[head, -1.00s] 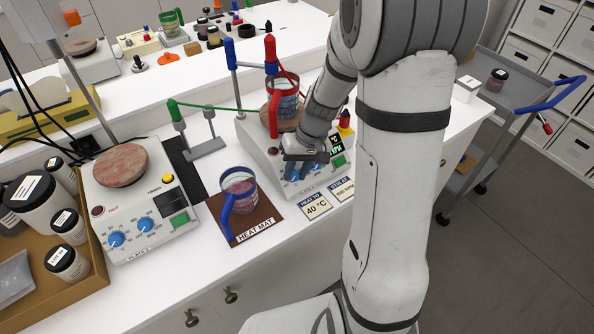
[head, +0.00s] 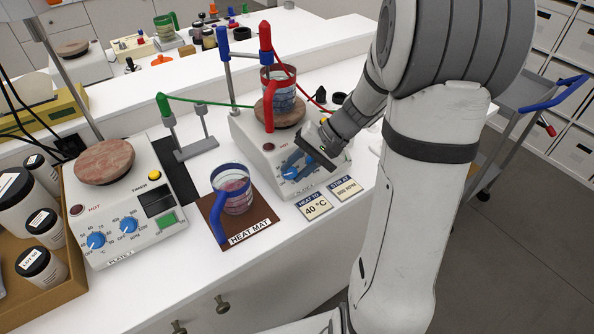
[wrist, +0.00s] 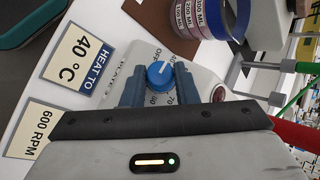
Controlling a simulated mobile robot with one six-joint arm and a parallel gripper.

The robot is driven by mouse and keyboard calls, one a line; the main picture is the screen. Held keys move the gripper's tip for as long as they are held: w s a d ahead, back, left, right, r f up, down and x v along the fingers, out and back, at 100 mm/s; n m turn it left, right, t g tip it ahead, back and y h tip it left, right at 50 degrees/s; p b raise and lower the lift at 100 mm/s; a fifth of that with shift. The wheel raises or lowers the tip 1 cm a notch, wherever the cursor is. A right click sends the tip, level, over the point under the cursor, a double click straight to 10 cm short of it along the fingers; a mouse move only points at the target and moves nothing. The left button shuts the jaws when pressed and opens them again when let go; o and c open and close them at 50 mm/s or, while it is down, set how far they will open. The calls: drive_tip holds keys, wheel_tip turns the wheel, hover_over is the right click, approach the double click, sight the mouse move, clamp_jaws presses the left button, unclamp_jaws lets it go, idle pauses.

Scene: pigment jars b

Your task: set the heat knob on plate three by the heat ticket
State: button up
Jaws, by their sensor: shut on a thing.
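Plate three (head: 250,140) is the white hot plate at the middle right, with a red-handled beaker on its round top. Its blue heat knob (wrist: 160,74) sits between the two fingers of my gripper (wrist: 160,86) in the wrist view. The fingers are shut on the knob. "OFF" and some dial numbers show around it; a finger hides part of the scale. The knob's pointer is too small to read surely. In the head view my gripper (head: 308,160) is over the plate's front panel. The heat ticket (head: 315,206) reads "HEAT TO 40 °C" and lies in front of the plate.
A stir ticket (head: 346,188) reading 600 RPM lies beside the heat ticket. A blue-handled beaker (head: 236,190) stands on the brown heat mat (head: 262,222). Another hot plate (head: 105,215) is at the left, next to a box of jars. Red and green cables run behind plate three.

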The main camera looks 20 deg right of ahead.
idle(0.4)
drive_tip(key=o, duration=1)
drive_tip(key=v, duration=0.7)
drive_tip(key=shift+d+r, duration=0.25)
drive_tip(key=shift+d, duration=0.05)
drive_tip(key=shift+s, duration=0.1)
drive_tip(key=s+a+n+t+h, duration=0.1)
drive_tip(key=s+a+n+h, duration=0.1)
drive_tip(key=s, duration=0.5)
drive_tip(key=s+a+r+n+h, duration=0.1)
drive_tip(key=s+a+n+h, duration=0.2)
drive_tip(key=s+h, duration=0.3)
drive_tip(key=shift+s+a+t, duration=0.4)
drive_tip(key=shift+s, duration=0.2)
